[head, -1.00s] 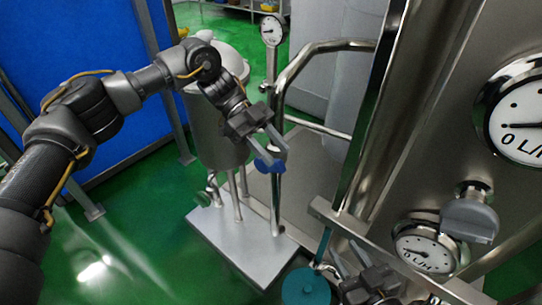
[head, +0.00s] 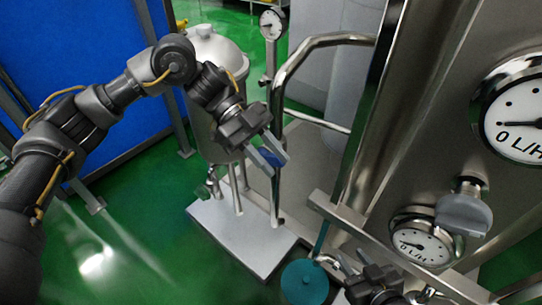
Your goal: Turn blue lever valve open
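The blue lever valve (head: 271,156) sits on a thin vertical steel pipe near the middle of the head view. It is mostly hidden by my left gripper (head: 269,161), whose two grey fingers are apart, with blue showing between and behind them. I cannot tell whether the fingers touch the lever. My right gripper (head: 352,264) is low in the view, with its fingers apart and nothing seen between them, near the teal round part.
A steel tank (head: 214,85) stands behind the pipe on a pale base plate (head: 240,236). A teal round part (head: 304,284), a lower gauge (head: 421,243), a grey knob (head: 464,212) and a large gauge (head: 514,117) crowd the right. Green floor is clear at lower left.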

